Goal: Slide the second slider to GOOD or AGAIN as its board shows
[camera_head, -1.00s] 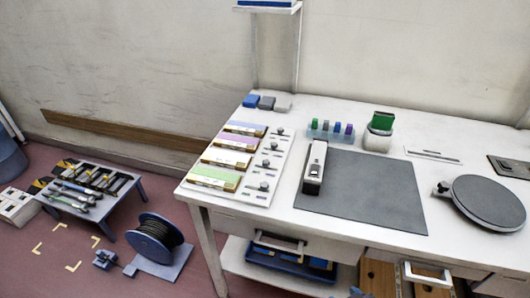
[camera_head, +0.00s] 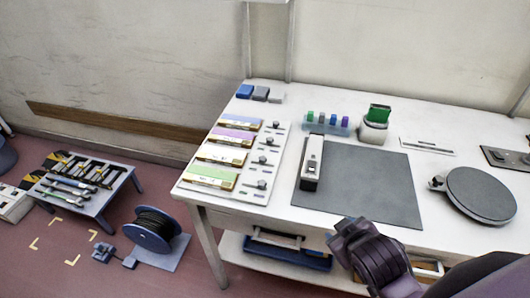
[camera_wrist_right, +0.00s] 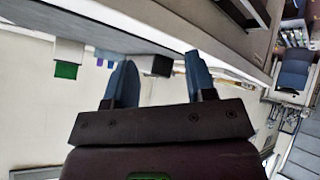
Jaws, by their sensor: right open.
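A white panel (camera_head: 228,196) at the left end of the table carries several boards in a column: blue (camera_head: 240,123), purple (camera_head: 233,135), white (camera_head: 221,154) and green (camera_head: 210,176). Their writing is too small to read. A dark slider knob stands right of each board: by the blue (camera_head: 276,126), the purple (camera_head: 268,142), the white (camera_head: 262,160) and the green (camera_head: 261,184). Which counts as second I cannot tell. My right gripper (camera_wrist_right: 160,76) is open and empty in the right wrist view, apart from the panel. My left gripper is out of view.
A black stapler-like device (camera_head: 311,165) stands on a grey mat (camera_head: 370,190) right of the panel. Behind are coloured pegs in a rack (camera_head: 327,126) and a green-topped container (camera_head: 375,125). A round grey turntable (camera_head: 480,194) is at right. A cable reel (camera_head: 153,230) stands on the floor.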

